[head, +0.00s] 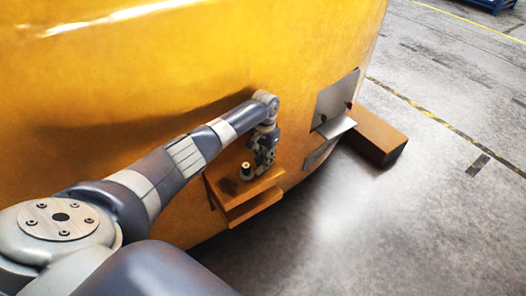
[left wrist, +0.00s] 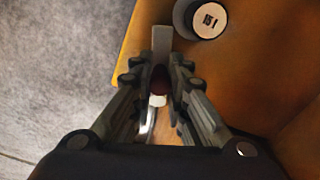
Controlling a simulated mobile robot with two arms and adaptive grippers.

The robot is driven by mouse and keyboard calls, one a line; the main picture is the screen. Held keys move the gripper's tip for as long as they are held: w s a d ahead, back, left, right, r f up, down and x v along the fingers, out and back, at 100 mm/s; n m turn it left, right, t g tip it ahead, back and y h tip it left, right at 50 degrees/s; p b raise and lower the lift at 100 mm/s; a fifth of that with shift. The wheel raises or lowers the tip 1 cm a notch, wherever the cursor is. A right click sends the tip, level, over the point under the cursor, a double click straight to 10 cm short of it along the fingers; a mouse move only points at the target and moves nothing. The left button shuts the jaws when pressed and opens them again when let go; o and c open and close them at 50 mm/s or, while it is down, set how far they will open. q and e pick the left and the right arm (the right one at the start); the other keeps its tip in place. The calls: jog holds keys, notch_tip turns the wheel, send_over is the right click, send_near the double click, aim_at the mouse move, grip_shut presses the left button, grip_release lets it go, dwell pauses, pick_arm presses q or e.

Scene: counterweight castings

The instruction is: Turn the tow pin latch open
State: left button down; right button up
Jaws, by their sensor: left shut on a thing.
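The tow pin latch (left wrist: 161,42) shows in the left wrist view as a grey bar with a dark red part and a pale piece between my fingers. My left gripper (left wrist: 159,85) is shut on it, and the fingers hide part of it. In the head view my left gripper (head: 263,166) points down over the orange-yellow bracket (head: 243,198), and the latch is too small and covered to make out there. A round knob with a white marked top (left wrist: 208,19) stands beside the latch, and it also shows in the head view (head: 246,171). My right gripper is not in view.
The large yellow casting (head: 190,70) rises behind the bracket. To the right are a grey metal plate with a ledge (head: 336,102) and a brown block (head: 376,135) on the floor. The concrete floor (head: 400,220) in front is clear.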

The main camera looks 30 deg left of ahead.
pick_arm(q)
jog(key=n+p, duration=0.1)
jog(key=d+n+p, duration=0.1)
jog(key=n, duration=0.1)
jog(key=shift+d+r, duration=0.1)
jog(key=shift+r, duration=0.05)
jog(key=n+p, duration=0.1)
jog(key=d+n+p, duration=0.1)
jog(key=n, duration=0.1)
jog(key=shift+w+d+n, duration=0.1)
jog(key=shift+w+n, duration=0.05)
jog(key=shift+n, duration=0.15)
jog(key=n, duration=0.2)
jog(key=d+n, duration=0.1)
jog(key=shift+w+f, duration=0.25)
jog(key=shift+w, duration=0.15)
jog(key=shift+w+d+n, duration=0.2)
jog(key=shift+w+n, duration=0.1)
jog(key=shift+n, duration=0.8)
jog(key=shift+w+d+n, duration=0.15)
jog(key=shift+w+n, duration=0.15)
jog(key=shift+n, duration=0.8)
jog(key=c, duration=1.5)
grip_release()
jog(key=shift+w+r, duration=0.1)
